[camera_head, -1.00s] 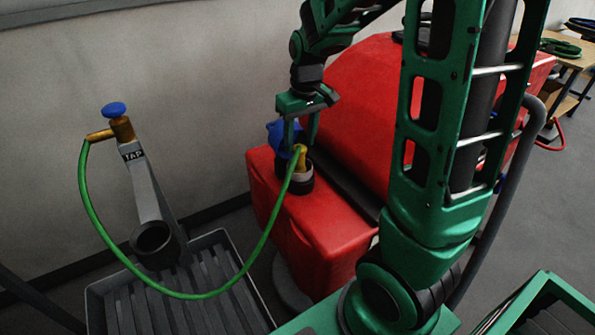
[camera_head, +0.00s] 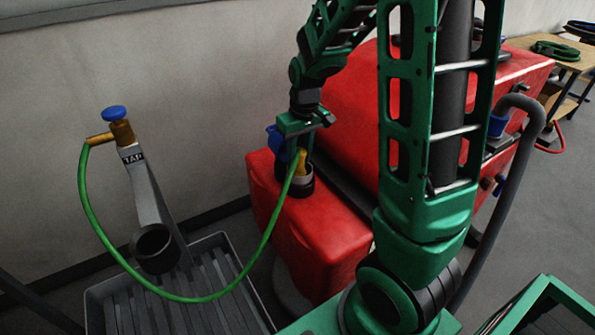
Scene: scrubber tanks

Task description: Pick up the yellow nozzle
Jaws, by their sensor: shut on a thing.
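The yellow nozzle (camera_head: 301,162) is at the end of a green hose (camera_head: 253,262), at the round dark-and-pale opening (camera_head: 302,184) on top of the red tank (camera_head: 315,235). My gripper (camera_head: 298,152) comes down from above with its fingers at the nozzle and is shut on it. The far finger and the nozzle's lower end are partly hidden. The hose hangs in a loop from the brass tap (camera_head: 121,131) with a blue knob to the nozzle.
A blue cap (camera_head: 276,142) stands beside the opening. A grey holder (camera_head: 155,238) below the tap stands over a ribbed grey tray (camera_head: 95,295). A larger red body (camera_head: 350,100) rises behind. A thick grey hose (camera_head: 510,190) and a table (camera_head: 560,60) are to the right.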

